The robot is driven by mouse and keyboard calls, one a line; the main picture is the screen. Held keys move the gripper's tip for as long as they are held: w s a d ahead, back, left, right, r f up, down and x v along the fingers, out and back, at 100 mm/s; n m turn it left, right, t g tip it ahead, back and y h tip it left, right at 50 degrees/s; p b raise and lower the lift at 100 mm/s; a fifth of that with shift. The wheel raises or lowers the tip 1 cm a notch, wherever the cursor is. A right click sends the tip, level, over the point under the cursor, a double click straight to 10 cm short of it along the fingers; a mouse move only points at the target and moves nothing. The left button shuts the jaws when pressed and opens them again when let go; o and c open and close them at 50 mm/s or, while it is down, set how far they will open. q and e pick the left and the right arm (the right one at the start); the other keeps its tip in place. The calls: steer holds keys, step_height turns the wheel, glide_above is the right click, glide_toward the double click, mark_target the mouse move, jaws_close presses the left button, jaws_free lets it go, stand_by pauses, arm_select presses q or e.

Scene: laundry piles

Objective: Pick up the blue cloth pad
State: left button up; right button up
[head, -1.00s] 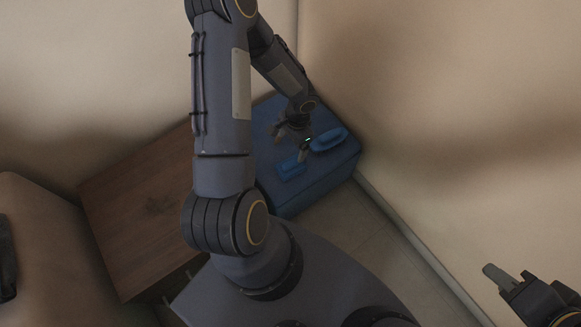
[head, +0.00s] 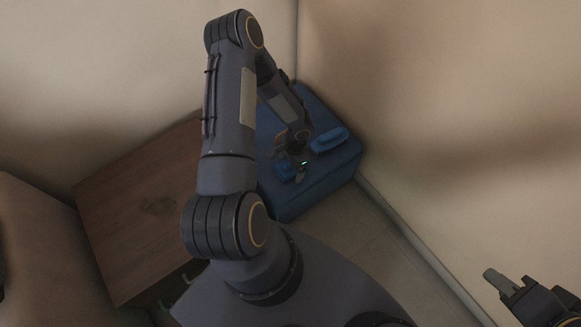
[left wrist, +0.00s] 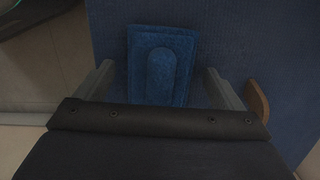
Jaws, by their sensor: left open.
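The blue cloth pad (left wrist: 162,62) lies flat on the blue padded surface, with a rounded raised strip down its middle in the left wrist view. In the head view the pad (head: 283,171) is partly hidden by my left gripper (head: 290,172). In the left wrist view my left gripper (left wrist: 160,88) is open, one finger on each side of the pad, with a gap to each side. I cannot tell how high the fingers are above the surface. My right gripper (head: 505,287) is at the lower right, away from the pad; its jaw state is unclear.
The blue padded block (head: 335,168) stands in the corner against the walls. A blue item with a raised handle-like top (head: 329,140) lies on it, right of my left gripper. A brown wooden table (head: 140,210) adjoins on the left. Bare floor (head: 365,235) shows in front.

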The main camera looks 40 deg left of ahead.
arm_select(q)
steer(key=c, duration=1.1)
steer(key=shift+o, duration=0.2)
steer(key=shift+r, duration=0.5)
step_height(320, 180, up, 2)
steer(key=shift+r+p, duration=0.2)
steer(key=shift+p, duration=0.35)
steer(key=s+d+r, duration=0.2)
steer(key=d+r, duration=0.1)
steer(key=d, duration=0.1)
steer(key=s+d+r, duration=0.2)
steer(key=d+r, duration=0.1)
steer(key=d, duration=0.1)
steer(key=s+d+r, duration=0.2)
steer(key=d+r, duration=0.1)
steer(key=d, duration=0.1)
steer(key=shift+s+d+r+p, duration=0.2)
steer(key=shift+s+r+p, duration=0.1)
steer(key=shift+r+p, duration=0.1)
